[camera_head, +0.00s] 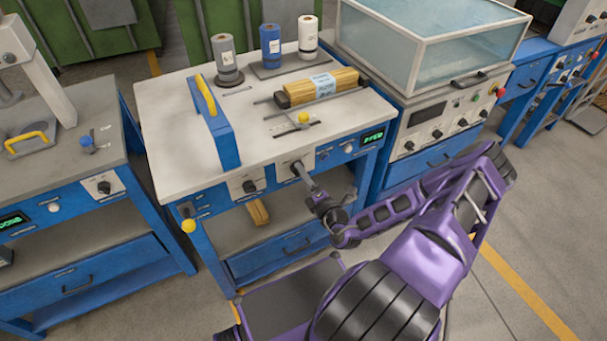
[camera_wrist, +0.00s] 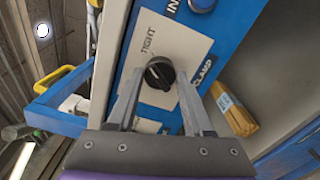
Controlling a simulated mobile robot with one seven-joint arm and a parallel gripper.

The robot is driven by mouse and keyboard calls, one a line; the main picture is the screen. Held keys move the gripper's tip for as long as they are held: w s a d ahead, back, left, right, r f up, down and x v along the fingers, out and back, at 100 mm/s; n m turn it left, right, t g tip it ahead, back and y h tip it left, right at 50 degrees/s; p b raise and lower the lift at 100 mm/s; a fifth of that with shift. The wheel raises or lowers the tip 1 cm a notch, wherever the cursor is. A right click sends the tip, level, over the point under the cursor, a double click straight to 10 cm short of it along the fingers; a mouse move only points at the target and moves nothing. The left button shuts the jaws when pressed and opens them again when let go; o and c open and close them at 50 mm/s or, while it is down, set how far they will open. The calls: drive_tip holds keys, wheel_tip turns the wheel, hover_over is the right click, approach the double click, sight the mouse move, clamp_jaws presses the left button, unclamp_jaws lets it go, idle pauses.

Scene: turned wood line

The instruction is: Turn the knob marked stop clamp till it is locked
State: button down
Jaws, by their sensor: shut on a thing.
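The stop clamp knob (camera_wrist: 159,73) is a round black knob on a white plate (camera_wrist: 172,28) in the wrist view. The plate's visible words read TIGHT and CLAMP; part of the label is hidden. My gripper (camera_wrist: 160,76) has one finger on each side of the knob and is shut on it. In the head view my gripper (camera_head: 304,178) reaches the right one of two knob plates on the blue bench front and covers most of that knob. The knob's pointer direction is hard to make out.
A second black knob (camera_head: 249,186) sits to the left, with a yellow ball-ended lever (camera_head: 188,226) beyond it. A green display (camera_head: 372,137) is at right, too small to read surely. A blue guard (camera_head: 212,120) and wrapped wood bundle (camera_head: 325,86) are on top; wood (camera_head: 258,212) lies below.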

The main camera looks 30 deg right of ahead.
drive_tip(key=shift+m, duration=1)
drive_tip(key=shift+c, duration=1.5)
unclamp_jaws()
drive_tip(key=s, duration=1.7)
drive_tip(key=shift+s+d, duration=0.2)
drive_tip(key=shift+d, duration=0.1)
